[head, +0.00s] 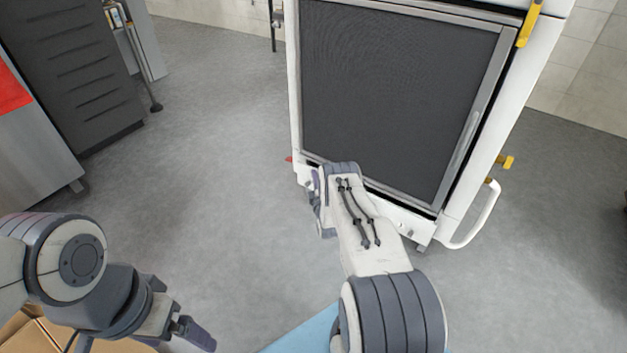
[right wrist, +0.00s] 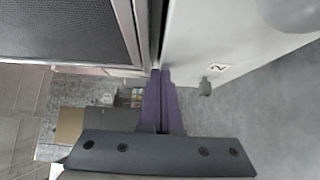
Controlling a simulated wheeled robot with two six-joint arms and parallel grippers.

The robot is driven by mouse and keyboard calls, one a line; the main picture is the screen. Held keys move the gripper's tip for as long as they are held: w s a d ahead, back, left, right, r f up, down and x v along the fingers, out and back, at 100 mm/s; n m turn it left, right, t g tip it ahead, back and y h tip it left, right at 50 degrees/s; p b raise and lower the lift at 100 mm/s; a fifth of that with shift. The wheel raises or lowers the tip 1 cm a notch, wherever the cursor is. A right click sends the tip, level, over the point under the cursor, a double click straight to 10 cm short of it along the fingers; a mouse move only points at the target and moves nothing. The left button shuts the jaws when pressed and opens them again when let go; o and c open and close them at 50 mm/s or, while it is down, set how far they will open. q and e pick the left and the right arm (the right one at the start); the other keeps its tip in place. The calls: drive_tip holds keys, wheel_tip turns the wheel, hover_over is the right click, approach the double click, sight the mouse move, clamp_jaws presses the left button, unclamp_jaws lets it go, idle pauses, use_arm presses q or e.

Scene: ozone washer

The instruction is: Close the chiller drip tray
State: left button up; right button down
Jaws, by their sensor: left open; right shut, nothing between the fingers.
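The chiller looks like a white cabinet (head: 293,90) with a dark mesh front panel (head: 395,90). A white strip (head: 402,216) runs along its bottom edge; I cannot tell whether this is the drip tray. My right arm reaches to the cabinet's lower left and hides part of that strip. In the right wrist view, my right gripper (right wrist: 161,75) is shut and empty. Its tips are at the gap between the mesh panel (right wrist: 65,28) and a white part (right wrist: 220,45) marked "2"; contact is unclear. My left gripper (head: 185,325) is open and empty at the lower left, away from the cabinet.
A white looped handle (head: 484,220) and yellow fittings (head: 506,161) stick out at the cabinet's right. A dark louvred cabinet (head: 75,65) stands at the far left. A cardboard box (head: 40,335) is below my left arm. Grey floor (head: 215,150) between is clear.

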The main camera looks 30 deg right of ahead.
drive_tip(key=d, duration=0.1)
drive_tip(key=w+d+b, duration=0.1)
drive_tip(key=d, duration=0.1)
drive_tip(key=shift+w+f+b, duration=0.1)
drive_tip(key=shift+f+b, duration=0.1)
drive_tip(key=shift+b, duration=0.1)
drive_tip(key=shift+w+d+r, duration=0.1)
drive_tip(key=shift+d+r, duration=0.05)
drive_tip(key=shift+d, duration=0.1)
use_arm(q)
wheel_tip(320, 180, down, 2)
drive_tip(key=shift+f, duration=0.25)
use_arm(e)
drive_tip(key=shift+d+r, duration=0.2)
drive_tip(key=shift+a+r+p, duration=0.1)
drive_tip(key=shift+a+p, duration=0.15)
drive_tip(key=shift+p, duration=0.1)
use_arm(q)
wheel_tip(320, 180, up, 7)
drive_tip(key=p, duration=0.6)
drive_tip(key=shift+s+a+r+p, duration=0.15)
drive_tip(key=shift+s+r+p, duration=0.1)
drive_tip(key=shift+p, duration=0.1)
use_arm(e)
drive_tip(key=w+a+v, duration=0.1)
drive_tip(key=a+v, duration=0.2)
drive_tip(key=v, duration=1)
drive_tip(key=shift+f, duration=0.4)
